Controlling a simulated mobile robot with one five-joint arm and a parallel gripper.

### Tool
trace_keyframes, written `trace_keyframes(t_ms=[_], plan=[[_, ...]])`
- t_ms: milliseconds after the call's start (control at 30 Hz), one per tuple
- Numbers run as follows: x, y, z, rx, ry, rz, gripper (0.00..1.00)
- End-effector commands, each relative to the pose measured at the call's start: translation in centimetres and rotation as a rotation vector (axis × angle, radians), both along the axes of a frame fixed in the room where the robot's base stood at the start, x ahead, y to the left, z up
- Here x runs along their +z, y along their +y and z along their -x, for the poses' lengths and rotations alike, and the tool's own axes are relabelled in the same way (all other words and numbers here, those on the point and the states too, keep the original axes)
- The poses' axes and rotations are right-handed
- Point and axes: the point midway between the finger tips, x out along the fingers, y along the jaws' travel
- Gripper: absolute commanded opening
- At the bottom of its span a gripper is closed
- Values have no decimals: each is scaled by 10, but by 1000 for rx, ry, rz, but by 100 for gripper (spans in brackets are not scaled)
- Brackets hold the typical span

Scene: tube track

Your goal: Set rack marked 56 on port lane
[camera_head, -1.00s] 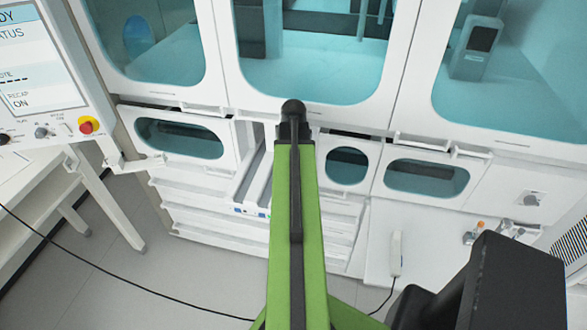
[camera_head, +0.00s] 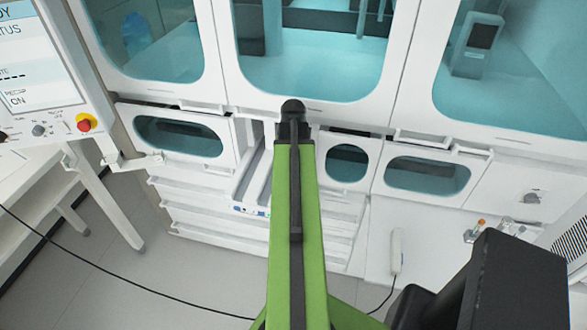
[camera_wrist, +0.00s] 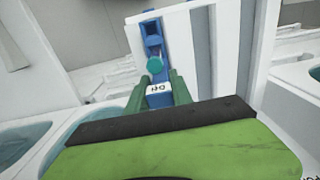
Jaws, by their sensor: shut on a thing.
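In the wrist view my gripper (camera_wrist: 159,93) has its two green fingers closed on a narrow blue rack (camera_wrist: 152,36). The rack carries a teal-capped tube (camera_wrist: 155,66) and a small white label (camera_wrist: 158,89); the mark on the label is too small to read surely. The rack reaches away from the fingers over a pale, grooved lane tray (camera_wrist: 204,45); I cannot tell whether it touches the tray. In the head view the lane tray (camera_head: 251,182) juts from the machine front, left of my green arm. The arm hides the gripper and held rack there.
White cabinet doors with tinted windows (camera_head: 178,137) flank the tray, with drawers (camera_head: 215,217) below. A control screen with a red knob (camera_head: 85,123) stands at left. A handheld scanner (camera_head: 397,252) hangs at right. A black cable crosses the open floor (camera_head: 150,280).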

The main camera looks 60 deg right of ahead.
Motion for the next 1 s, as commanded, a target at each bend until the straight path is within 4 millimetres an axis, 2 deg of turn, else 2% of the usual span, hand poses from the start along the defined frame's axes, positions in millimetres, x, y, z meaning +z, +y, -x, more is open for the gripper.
trace_keyframes(t_ms=[700,733,900,1000], plan=[[-7,1,-1,1,0,0,0],[-6,1,-1,1,0,0,29],[-6,1,-1,2,0,0,51],[-7,1,-1,2,0,0,52]])
